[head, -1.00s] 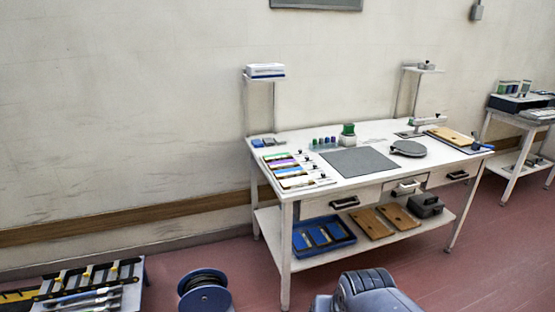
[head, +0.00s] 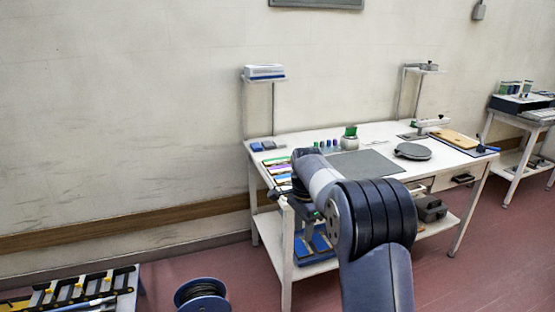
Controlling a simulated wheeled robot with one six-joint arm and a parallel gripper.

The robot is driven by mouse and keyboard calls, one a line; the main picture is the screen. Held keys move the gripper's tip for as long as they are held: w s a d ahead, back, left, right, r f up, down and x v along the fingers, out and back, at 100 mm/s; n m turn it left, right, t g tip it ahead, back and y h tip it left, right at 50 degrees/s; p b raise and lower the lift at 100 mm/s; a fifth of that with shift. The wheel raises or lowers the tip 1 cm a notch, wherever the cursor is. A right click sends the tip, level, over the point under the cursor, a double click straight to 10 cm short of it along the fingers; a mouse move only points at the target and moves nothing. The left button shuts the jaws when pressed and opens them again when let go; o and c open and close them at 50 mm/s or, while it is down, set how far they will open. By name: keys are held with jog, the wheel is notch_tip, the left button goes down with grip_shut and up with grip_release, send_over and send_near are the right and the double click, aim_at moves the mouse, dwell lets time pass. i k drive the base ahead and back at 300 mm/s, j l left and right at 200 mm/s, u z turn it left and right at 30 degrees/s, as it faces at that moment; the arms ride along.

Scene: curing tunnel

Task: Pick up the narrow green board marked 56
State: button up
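Several narrow coloured boards lie in a row at the left end of the white workbench (head: 437,171). A green-edged strip (head: 276,161) shows at the back of the row in the head view, with a purple one (head: 281,168) in front of it. No number can be read at this size, so I cannot tell which board is marked 56. My arm reaches over the bench's front left part and hides much of the row. The end of my gripper (head: 279,194) is small and dark at the row's front, partly behind my arm; its fingers are not clear.
A small shelf (head: 263,79) rises at the back left. A cable reel (head: 202,295) and a rack (head: 80,290) are on the floor at left.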

aim_at(276, 161)
jog(key=i+j, duration=0.2)
jog(key=i, duration=0.35)
jog(key=i+j+z, duration=0.1)
jog(key=i, duration=0.45)
jog(key=i+j+z, duration=0.1)
jog(key=i+j, duration=0.2)
jog(key=i, duration=0.2)
jog(key=i+j, duration=0.3)
jog(key=i, duration=0.25)
